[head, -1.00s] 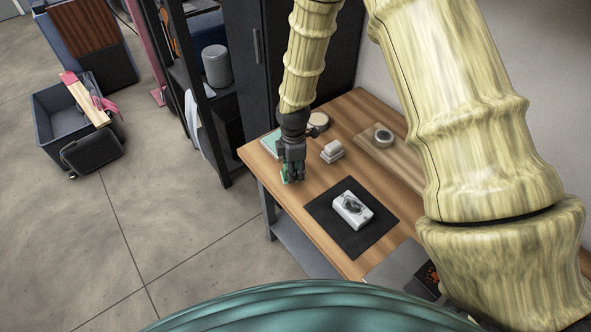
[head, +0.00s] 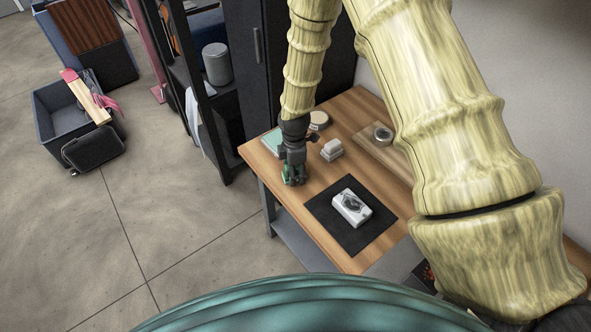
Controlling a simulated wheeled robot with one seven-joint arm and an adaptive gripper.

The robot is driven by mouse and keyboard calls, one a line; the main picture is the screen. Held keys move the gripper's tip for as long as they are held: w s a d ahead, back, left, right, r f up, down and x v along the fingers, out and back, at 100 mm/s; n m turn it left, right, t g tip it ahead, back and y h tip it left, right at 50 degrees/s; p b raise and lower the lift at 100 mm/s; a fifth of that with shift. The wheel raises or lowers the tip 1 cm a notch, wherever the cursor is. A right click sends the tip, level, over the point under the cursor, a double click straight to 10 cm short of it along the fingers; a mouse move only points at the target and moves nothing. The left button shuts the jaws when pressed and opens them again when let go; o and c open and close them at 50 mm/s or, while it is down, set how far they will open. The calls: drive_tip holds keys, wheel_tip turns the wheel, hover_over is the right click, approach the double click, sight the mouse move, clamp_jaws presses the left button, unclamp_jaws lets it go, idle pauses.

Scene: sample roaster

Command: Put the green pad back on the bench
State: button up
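My gripper (head: 293,180) points down low over the left end of the wooden bench (head: 318,180). A small green pad (head: 288,171) shows between and beside its dark fingers, which look shut on it. The fingers hide part of the pad. I cannot tell whether the pad touches the bench top.
A flat teal item (head: 272,143) and a round tan-topped item (head: 319,120) are behind my gripper. A white block (head: 331,149) stands to its right. A white device (head: 351,207) lies on a black mat (head: 325,228). A wooden board (head: 372,148) holds a round grey item (head: 383,134). Bare wood lies between.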

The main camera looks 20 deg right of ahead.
idle(0.3)
drive_tip(key=shift+r+b, duration=0.9)
drive_tip(key=shift+r, duration=5.1)
